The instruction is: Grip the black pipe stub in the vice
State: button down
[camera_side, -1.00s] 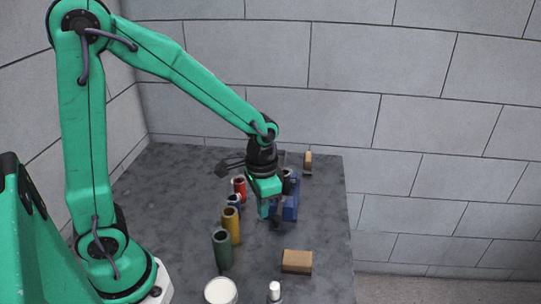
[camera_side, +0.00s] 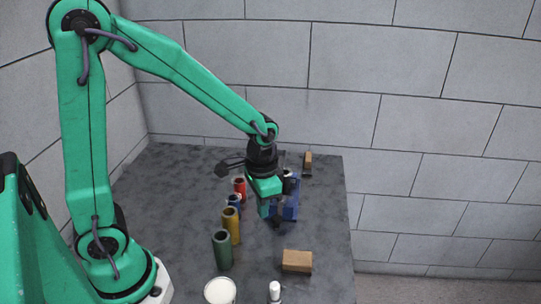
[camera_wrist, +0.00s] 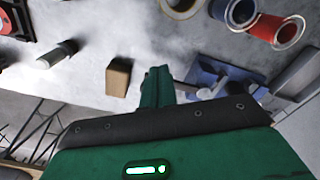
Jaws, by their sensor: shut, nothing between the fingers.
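The blue vice (camera_side: 291,208) stands on the dark table, right of the row of coloured pipes. It also shows in the wrist view (camera_wrist: 205,76), partly hidden behind my gripper. A dark piece with a pale rim, seemingly the black pipe stub (camera_side: 288,183), shows at the vice's far end. My wrist partly covers it, so I cannot tell how it sits between the jaws. My gripper (camera_side: 271,214) points down just left of the vice and in front of it. Its green fingers (camera_wrist: 157,84) are together and empty. I cannot tell whether they touch the vice.
Green (camera_side: 222,250), yellow (camera_side: 231,226), blue (camera_side: 234,203) and red (camera_side: 239,187) pipes stand in a row left of the gripper. A brown block (camera_side: 297,261) lies in front, another (camera_side: 308,160) behind. A white can (camera_side: 220,291) and a small bottle (camera_side: 275,292) stand near.

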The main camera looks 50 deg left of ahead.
aim_at(273, 219)
jog(key=shift+f, duration=1.7)
dwell(0.4)
jog(key=shift+d, duration=0.1)
dwell(0.5)
jog(key=shift+w+d, duration=0.55)
jog(key=shift+d, duration=0.25)
jog(key=shift+w+d, duration=0.15)
jog(key=shift+d, duration=0.05)
jog(key=shift+s+a, duration=0.5)
jog(key=shift+a, duration=0.05)
dwell(1.1)
jog(key=shift+r, duration=0.15)
notch_tip(273, 219, up, 7)
dwell(1.1)
